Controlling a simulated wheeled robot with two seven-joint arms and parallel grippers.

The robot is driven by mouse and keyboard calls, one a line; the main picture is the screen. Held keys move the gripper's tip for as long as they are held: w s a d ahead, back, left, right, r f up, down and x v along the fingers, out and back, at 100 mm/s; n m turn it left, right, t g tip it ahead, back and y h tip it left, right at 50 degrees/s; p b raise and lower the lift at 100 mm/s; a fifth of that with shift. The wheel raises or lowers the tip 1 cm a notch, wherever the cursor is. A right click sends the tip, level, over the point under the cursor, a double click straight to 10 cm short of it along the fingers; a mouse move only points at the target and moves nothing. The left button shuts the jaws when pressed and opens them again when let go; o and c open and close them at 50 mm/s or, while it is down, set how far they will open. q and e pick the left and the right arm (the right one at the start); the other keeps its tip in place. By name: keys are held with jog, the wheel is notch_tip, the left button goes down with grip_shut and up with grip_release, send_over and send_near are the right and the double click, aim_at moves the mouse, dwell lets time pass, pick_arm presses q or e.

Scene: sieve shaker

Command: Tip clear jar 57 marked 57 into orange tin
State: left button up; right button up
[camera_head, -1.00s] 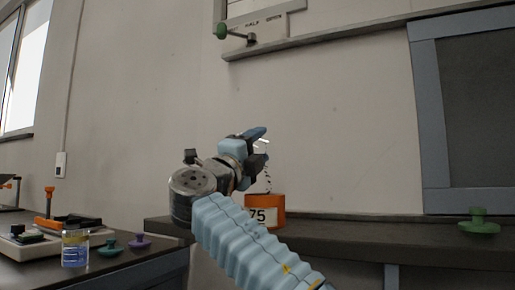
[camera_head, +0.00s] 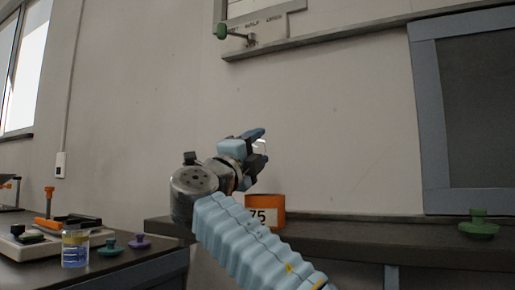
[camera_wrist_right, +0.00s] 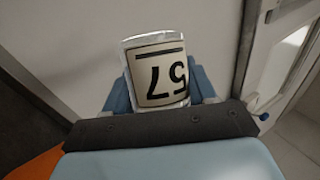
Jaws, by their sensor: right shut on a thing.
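My right gripper (camera_head: 262,146) is above the orange tin in the head view. It is shut on clear jar 57 (camera_wrist_right: 157,72), whose label reads 57 upside down in the right wrist view. Only a small clear edge of the jar shows in the head view, behind the fingers. The orange tin (camera_head: 279,204), with a label ending in 75, stands on the dark shelf and is partly hidden by my right arm. Its orange side also shows at the lower left of the right wrist view (camera_wrist_right: 36,165). The tin's inside is hidden. My left gripper is not in view.
A clear jar with a blue and yellow label (camera_head: 75,249), a teal knob (camera_head: 110,247) and a purple knob (camera_head: 139,243) stand on the left bench. A green knob (camera_head: 478,225) stands on the shelf (camera_head: 380,232) at right. The shelf between tin and green knob is clear.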

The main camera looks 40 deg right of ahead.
jog(key=n, duration=0.1)
jog(key=n+t+y+p, duration=0.1)
jog(key=n, duration=0.1)
jog(key=shift+w+r+n+t+y, duration=0.1)
jog(key=shift+w+n+t+y, duration=0.2)
jog(key=shift+w, duration=0.05)
jog(key=shift+w+f+n+y, duration=0.1)
jog(key=shift+f+n+y, duration=0.2)
jog(key=shift+n, duration=0.2)
jog(key=shift+r, duration=0.1)
jog(key=shift+r+n+t+y+p, duration=0.1)
jog(key=shift+n+t+y+p, duration=0.2)
jog(key=shift+n+p, duration=0.15)
jog(key=n+p, duration=0.1)
jog(key=n+y+p, duration=0.1)
jog(key=n, duration=0.1)
jog(key=shift+w+y, duration=0.3)
jog(key=shift+n+t, duration=0.3)
jog(key=shift+n, duration=0.25)
jog(key=shift+w+f, duration=0.1)
jog(key=shift+f, duration=0.25)
jog(key=shift+y, duration=0.3)
